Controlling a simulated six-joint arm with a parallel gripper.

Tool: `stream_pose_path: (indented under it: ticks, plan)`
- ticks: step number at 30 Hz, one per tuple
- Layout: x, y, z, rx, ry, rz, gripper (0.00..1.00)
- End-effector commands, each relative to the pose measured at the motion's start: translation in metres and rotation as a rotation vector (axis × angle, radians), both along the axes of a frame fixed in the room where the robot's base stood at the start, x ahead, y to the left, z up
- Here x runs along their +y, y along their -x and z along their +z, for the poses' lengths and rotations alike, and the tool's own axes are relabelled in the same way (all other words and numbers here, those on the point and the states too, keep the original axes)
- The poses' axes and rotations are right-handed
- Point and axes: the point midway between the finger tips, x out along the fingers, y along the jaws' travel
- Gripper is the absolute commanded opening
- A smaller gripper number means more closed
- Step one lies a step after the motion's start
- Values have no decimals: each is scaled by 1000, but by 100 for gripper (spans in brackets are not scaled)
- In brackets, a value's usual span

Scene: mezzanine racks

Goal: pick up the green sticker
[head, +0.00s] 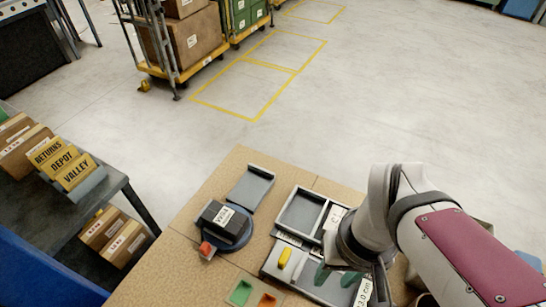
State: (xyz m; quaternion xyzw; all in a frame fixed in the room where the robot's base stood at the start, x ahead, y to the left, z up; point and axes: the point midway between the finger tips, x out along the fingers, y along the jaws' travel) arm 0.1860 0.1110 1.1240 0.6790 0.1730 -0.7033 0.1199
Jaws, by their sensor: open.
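A green square patch (240,292), which looks like the green sticker, lies at the bottom edge of the head view, in a small pale holder on the tabletop. An orange-red patch (267,300) is beside it. My gripper (336,277) is over the grey tray at lower right, to the right of the green patch and apart from it. Its two dark green fingertips appear spread, with nothing seen between them. My wrist and arm hide part of the tray and the table's right side.
The grey tray (268,265) holds a yellow block (285,257). Behind it is a divided tray (302,212). A black labelled box (223,222) sits on a blue round base, with a red piece (206,248) beside it. An empty grey tray (250,187) stands behind.

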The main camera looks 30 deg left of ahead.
Motion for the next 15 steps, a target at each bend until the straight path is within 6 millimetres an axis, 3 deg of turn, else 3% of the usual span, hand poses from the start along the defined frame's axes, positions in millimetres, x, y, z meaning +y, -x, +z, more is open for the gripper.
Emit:
stream_pose_path:
  ticks: [1,3,6,9,11,15]
  plan:
    - [34,-5,-8,-10,13,244,40]
    - [85,-6,-21,-36,24,591,40]
    - [141,8,-39,-65,29,956,40]
    - [167,20,-51,-78,31,1129,40]
    - [171,22,-60,-79,32,1160,40]
    - [170,22,-100,-77,34,1159,40]
